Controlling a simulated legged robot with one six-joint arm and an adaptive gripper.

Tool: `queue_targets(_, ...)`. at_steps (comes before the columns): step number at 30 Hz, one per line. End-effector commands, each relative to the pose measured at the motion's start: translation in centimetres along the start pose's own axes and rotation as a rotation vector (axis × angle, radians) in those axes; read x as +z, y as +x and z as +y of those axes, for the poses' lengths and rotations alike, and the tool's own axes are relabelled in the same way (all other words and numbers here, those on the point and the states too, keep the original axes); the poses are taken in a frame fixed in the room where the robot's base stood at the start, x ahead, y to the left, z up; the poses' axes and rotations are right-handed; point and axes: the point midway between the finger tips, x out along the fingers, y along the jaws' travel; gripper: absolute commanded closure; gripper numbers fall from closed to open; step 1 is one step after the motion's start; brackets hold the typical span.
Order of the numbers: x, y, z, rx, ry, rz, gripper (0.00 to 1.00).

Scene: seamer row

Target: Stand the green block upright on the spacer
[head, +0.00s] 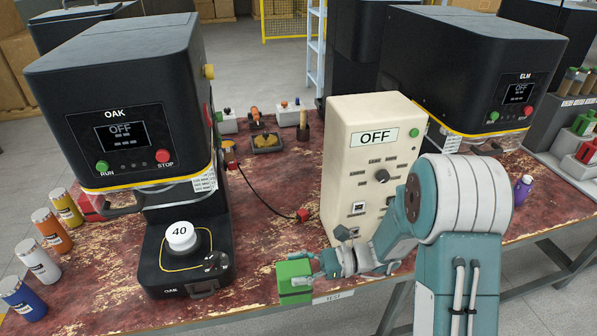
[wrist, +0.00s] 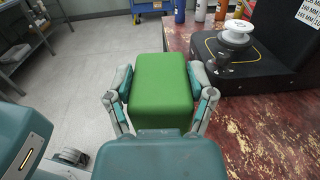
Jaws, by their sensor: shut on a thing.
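The green block (head: 294,280) is at the front edge of the table, left of the TEST label. My gripper (head: 318,268) reaches it from the right and is shut on it. In the wrist view the green block (wrist: 160,92) sits between the two fingers, its far end past the fingertips. I cannot tell whether it touches the table. A white round piece marked 40 (head: 181,236), which looks like the spacer, stands on the black base of the OAK machine, left of and behind the block. It also shows in the wrist view (wrist: 236,32), with nothing on top.
The OAK machine's head (head: 125,90) overhangs the white piece. A cream control box (head: 365,150) reading OFF stands behind my gripper. A black cable ends at a red plug (head: 303,215). Several cans (head: 45,262) line the left edge. Red tabletop (head: 255,255) lies bare between base and block.

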Motion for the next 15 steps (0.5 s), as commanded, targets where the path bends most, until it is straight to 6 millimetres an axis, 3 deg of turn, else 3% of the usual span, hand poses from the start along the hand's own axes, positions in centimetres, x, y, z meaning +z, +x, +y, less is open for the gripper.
queue_targets(7, -1.0, -1.8, -2.1, -0.203, 0.003, -0.001, 0.85)
queue_targets(15, -4.6, -8.2, -6.0, -0.688, 0.007, 0.0, 0.85)
